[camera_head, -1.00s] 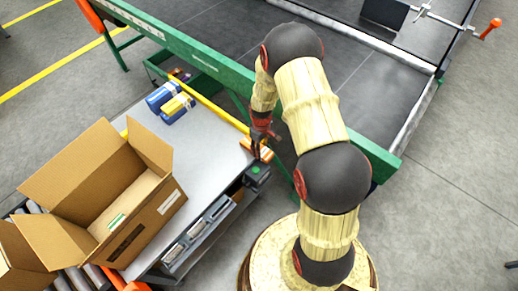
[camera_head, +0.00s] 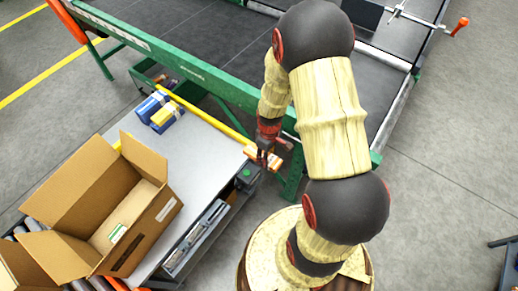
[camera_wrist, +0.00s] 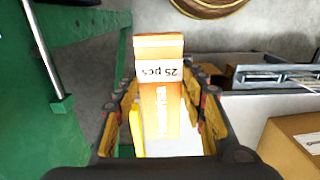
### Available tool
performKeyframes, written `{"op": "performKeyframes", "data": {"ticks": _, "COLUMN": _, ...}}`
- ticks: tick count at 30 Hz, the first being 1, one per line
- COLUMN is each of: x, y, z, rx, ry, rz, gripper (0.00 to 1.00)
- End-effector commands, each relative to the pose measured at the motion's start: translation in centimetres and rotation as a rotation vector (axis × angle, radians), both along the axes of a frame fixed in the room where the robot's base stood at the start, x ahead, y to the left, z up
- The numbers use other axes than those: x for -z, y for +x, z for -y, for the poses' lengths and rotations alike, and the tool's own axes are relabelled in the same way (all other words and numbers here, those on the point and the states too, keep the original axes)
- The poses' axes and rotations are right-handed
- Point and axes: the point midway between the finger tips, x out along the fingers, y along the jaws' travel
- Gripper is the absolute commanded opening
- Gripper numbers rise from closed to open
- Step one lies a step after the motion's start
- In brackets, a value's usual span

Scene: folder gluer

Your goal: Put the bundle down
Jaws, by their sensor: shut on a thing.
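The bundle (camera_wrist: 160,105) is an orange stack with a white band reading "25 pcs". It also shows in the head view (camera_head: 264,156), near the right end of the grey table (camera_head: 205,150). My gripper (camera_wrist: 158,130) is shut on it, one finger on each side. In the head view my gripper (camera_head: 268,145) points down over the table's right corner. I cannot tell whether the bundle touches anything below it. A blue bundle (camera_head: 150,106) and a yellow-and-blue bundle (camera_head: 167,117) lie side by side at the table's far end.
An open cardboard box (camera_head: 150,225) stands at the table's left. A yellow rail (camera_head: 215,122) runs along the back edge, with the green machine frame (camera_head: 190,67) behind. A small black box with a green button (camera_head: 247,175) sits at the right corner. The table's middle is clear.

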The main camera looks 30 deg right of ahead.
Motion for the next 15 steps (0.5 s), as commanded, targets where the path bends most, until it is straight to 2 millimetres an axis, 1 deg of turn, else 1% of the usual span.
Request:
{"op": "performKeyframes", "data": {"ticks": 1, "x": -0.5, "y": -0.7, "z": 0.1, "rx": 0.002, "ry": -0.001, "rz": 0.001, "gripper": 0.13}}
{"op": "performKeyframes", "data": {"ticks": 3, "x": -0.8, "y": -1.4, "z": 0.2, "rx": 0.002, "ry": -0.001, "rz": 0.001, "gripper": 0.13}}
{"op": "performKeyframes", "data": {"ticks": 6, "x": -1.0, "y": -2.0, "z": 0.2, "rx": 0.001, "ry": -0.001, "rz": 0.001, "gripper": 0.13}}
{"op": "performKeyframes", "data": {"ticks": 15, "x": -1.0, "y": -2.4, "z": 0.2, "rx": 0.013, "ry": -0.001, "rz": 0.001, "gripper": 0.13}}
